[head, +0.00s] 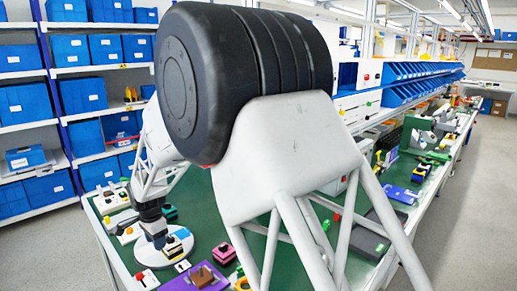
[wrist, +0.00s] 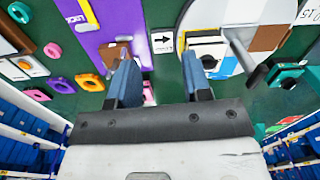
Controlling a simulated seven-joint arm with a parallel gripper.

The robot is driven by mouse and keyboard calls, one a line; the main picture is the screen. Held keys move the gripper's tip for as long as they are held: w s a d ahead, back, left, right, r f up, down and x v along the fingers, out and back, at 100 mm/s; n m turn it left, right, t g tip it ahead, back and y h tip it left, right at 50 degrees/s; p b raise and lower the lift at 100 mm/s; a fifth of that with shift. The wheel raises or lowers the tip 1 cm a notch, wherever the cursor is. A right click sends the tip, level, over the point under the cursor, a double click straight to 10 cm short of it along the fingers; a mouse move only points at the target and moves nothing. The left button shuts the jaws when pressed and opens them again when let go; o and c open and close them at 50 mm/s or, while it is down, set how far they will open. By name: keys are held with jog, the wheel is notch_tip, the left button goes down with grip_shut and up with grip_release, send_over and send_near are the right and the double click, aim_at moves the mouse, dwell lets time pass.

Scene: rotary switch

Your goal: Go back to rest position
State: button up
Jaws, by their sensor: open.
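My gripper (wrist: 159,75) is open and empty in the wrist view, its two blue-grey fingers apart above the green table. Beyond the right finger is a round white board (wrist: 270,12) with brown and blue patches. A grey rod (wrist: 238,50) sticks out over its edge, and a white block with a dark knob (wrist: 208,60) sits at its left edge; I cannot tell for sure which is the rotary switch. In the head view my gripper (head: 155,228) is small and dark, over the round board (head: 150,261). My own arm links hide much of the table.
A purple board (wrist: 88,40) and an arrow tile (wrist: 163,41) lie left of the round board. A teal block (wrist: 288,76) is at right. The green table (head: 120,246) is crowded with small parts. Shelves with blue bins (head: 72,53) stand at left. The floor (head: 455,215) at right is clear.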

jog(key=s+d+r+n, duration=0.1)
jog(key=s+d+r, duration=0.4)
jog(key=d, duration=0.6)
jog(key=s+d+r+n+t, duration=0.1)
jog(key=s+d+r+n, duration=0.1)
jog(key=d+r, duration=0.65)
jog(key=s+d+r+n, duration=0.1)
jog(key=s+d+r, duration=0.3)
jog(key=d, duration=0.9)
jog(key=s+d+n, duration=0.2)
jog(key=s+d, duration=0.8)
jog(key=s, duration=0.2)
jog(key=s+d+n+t, duration=0.1)
jog(key=s+d, duration=0.9)
jog(key=s, duration=0.3)
jog(key=shift+s+n, duration=0.15)
jog(key=shift+n, duration=0.25)
